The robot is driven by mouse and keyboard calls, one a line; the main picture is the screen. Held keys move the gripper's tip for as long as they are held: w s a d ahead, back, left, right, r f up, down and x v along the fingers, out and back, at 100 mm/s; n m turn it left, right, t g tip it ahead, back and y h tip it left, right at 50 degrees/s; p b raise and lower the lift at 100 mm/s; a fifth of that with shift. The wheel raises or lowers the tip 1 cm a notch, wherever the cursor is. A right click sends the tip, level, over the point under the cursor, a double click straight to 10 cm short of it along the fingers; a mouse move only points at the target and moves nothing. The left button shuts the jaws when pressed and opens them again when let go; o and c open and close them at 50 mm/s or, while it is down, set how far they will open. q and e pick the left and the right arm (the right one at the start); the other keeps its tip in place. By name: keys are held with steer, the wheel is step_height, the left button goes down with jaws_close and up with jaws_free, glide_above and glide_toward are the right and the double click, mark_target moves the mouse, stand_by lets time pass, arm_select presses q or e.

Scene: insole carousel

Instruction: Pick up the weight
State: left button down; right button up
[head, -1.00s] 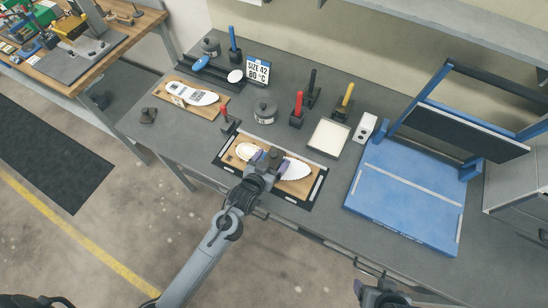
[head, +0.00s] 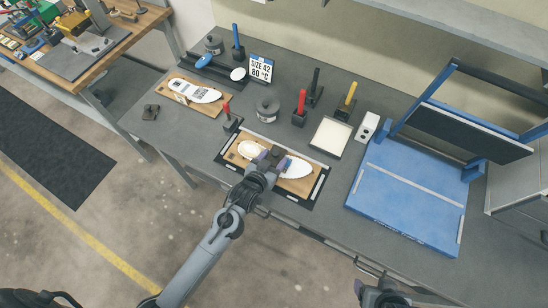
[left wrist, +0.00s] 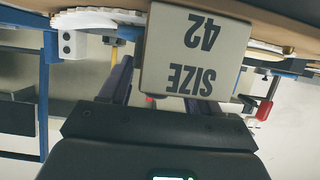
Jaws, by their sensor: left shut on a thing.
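My left gripper (head: 268,158) is over the middle of a white insole (head: 294,167) on a wooden board. It is shut on a grey block marked SIZE 42 (left wrist: 195,50), which shows upside down between the fingers in the left wrist view. I take this block to be the weight. The gripper hides most of it in the head view, and I cannot tell whether it still touches the insole. My right gripper (head: 382,296) is at the bottom edge of the head view, away from the table items; its fingers are not clear.
A second board with an insole (head: 203,94) lies at the left. A round dark object (head: 267,109), red-handled (head: 300,102) and yellow-handled (head: 346,102) tools, a white tray (head: 330,138) and a blue press (head: 407,195) stand around.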

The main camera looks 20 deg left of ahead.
arm_select(q)
steer(key=shift+r, duration=0.25)
